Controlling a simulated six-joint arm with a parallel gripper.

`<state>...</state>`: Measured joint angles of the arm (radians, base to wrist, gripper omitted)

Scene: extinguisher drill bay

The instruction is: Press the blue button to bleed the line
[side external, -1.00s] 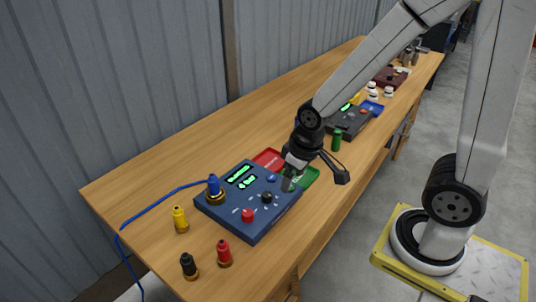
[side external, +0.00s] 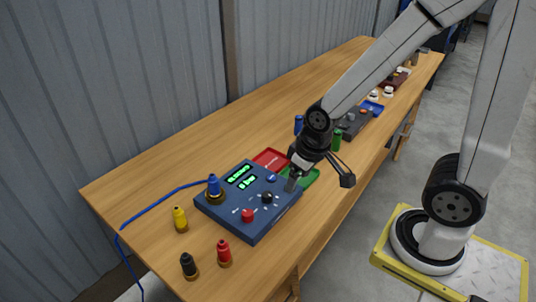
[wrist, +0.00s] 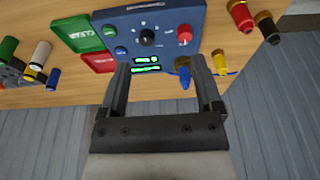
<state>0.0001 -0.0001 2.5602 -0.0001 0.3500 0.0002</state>
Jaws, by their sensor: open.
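The blue control box (side external: 228,213) sits on the bench with lit green displays, a black knob (side external: 267,197) and a red knob (side external: 248,216). Its small blue button (side external: 271,178) is by the back right edge; in the wrist view the blue button (wrist: 121,50) lies left of the displays, beside a green button (wrist: 110,31). My gripper (side external: 291,184) is over the box's right end, hiding the green button there. In the wrist view my open, empty fingers (wrist: 160,68) straddle the displays. Whether a fingertip touches the box cannot be told.
Yellow (side external: 180,218), red (side external: 223,253) and black (side external: 188,266) plugs stand in front. The bench's back left is clear.

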